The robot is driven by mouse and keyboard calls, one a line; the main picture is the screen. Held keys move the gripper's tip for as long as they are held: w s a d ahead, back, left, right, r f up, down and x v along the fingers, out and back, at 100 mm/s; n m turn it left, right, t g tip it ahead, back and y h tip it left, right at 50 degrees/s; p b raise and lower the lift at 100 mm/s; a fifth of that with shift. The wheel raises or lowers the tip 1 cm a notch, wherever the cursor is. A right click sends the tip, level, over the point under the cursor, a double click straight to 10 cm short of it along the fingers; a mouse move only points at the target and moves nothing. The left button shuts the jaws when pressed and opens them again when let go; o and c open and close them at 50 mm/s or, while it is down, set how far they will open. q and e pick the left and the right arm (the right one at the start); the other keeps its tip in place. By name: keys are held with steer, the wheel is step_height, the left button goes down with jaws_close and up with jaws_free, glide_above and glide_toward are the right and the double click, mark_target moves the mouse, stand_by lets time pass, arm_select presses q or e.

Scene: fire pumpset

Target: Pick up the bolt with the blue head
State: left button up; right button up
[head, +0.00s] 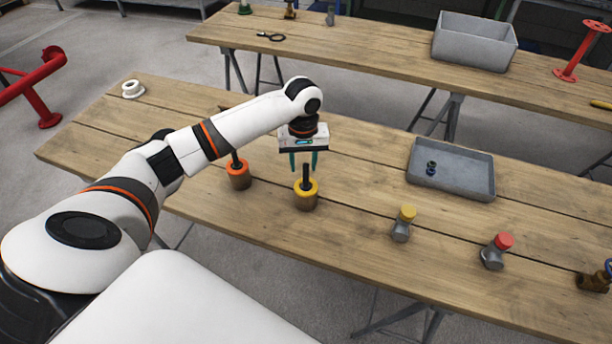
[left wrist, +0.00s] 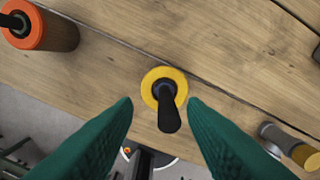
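A small dark piece with green and blue parts (head: 431,168) is in the grey tray (head: 486,184); it is too small to tell whether it is the blue-headed bolt. My left gripper (head: 304,165) is open, pointing down over a yellow-topped brown cylinder (head: 306,200) with a black rod (head: 305,174) standing up from it. In the left wrist view, the rod (left wrist: 169,112) and yellow ring (left wrist: 151,88) show between the green fingers, which do not appear to grip the rod. My right gripper is not in view.
An orange-topped cylinder (head: 238,176) with a rod stands left of the yellow one. A yellow-capped fitting (head: 403,224), a red-capped fitting (head: 496,252) and a brass valve with blue (head: 594,281) stand to the right. A second table (head: 380,60) is behind, with a grey bin (head: 474,45).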

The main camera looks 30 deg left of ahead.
mark_target(306, 186)
arm_select(q)
steer(key=f, duration=0.1)
steer(key=f+p, duration=0.1)
steer(key=f, duration=0.2)
steer(key=shift+d+f, duration=0.1)
steer(key=shift+d, duration=0.2)
steer(key=shift+w+f, duration=0.1)
steer(key=shift+f, duration=0.5)
jaws_close()
